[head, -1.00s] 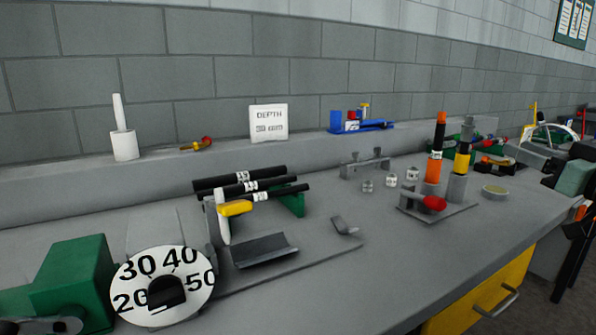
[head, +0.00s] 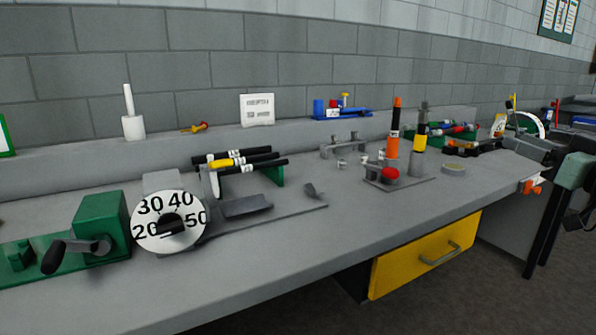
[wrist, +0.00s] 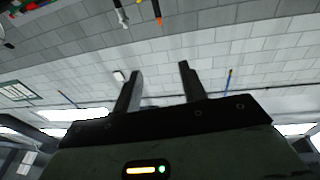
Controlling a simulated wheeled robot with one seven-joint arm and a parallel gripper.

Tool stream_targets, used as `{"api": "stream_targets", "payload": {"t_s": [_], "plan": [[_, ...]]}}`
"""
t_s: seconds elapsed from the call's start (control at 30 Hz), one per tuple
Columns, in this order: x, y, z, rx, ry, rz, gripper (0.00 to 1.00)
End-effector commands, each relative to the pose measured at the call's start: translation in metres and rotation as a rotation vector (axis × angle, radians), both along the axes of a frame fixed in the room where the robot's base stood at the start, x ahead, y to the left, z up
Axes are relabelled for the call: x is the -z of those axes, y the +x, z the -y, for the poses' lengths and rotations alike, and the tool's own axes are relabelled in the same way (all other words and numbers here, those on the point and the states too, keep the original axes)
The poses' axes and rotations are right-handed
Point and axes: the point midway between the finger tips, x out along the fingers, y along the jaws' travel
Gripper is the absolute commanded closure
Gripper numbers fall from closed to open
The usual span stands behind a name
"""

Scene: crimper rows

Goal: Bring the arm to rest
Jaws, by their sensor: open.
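My gripper (wrist: 160,68) shows in the wrist view with its two dark fingers apart and nothing between them. Behind the fingertips is pale block wall, and bright lights show low in that picture. The fingers touch nothing that I can see. In the head view I cannot make out my gripper for sure.
The grey bench (head: 300,240) holds a green crank unit (head: 100,222) with a numbered dial (head: 168,222), dark rods (head: 255,152) on a rack, and orange and grey posts (head: 392,150). A yellow drawer (head: 420,255) is under it. The bench's front strip is clear.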

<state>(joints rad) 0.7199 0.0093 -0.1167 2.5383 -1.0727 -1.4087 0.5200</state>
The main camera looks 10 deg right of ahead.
Motion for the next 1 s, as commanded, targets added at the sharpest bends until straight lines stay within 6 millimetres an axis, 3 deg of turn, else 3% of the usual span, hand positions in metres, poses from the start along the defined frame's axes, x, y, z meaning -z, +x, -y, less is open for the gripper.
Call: {"api": "stream_targets", "payload": {"t_s": [0.4, 0.67, 0.77, 0.87, 1.0], "plan": [[0.025, 0.035, -0.031, 0.038, -0.045, -0.129, 0.58], [0.059, 0.059, -0.077, 0.064, -0.099, -0.31, 0.58], [0.08, 0.064, -0.11, 0.062, -0.135, -0.425, 0.58], [0.109, 0.057, -0.154, 0.041, -0.19, -0.583, 0.58], [0.151, 0.018, -0.22, -0.023, -0.293, -0.841, 0.58]]}}
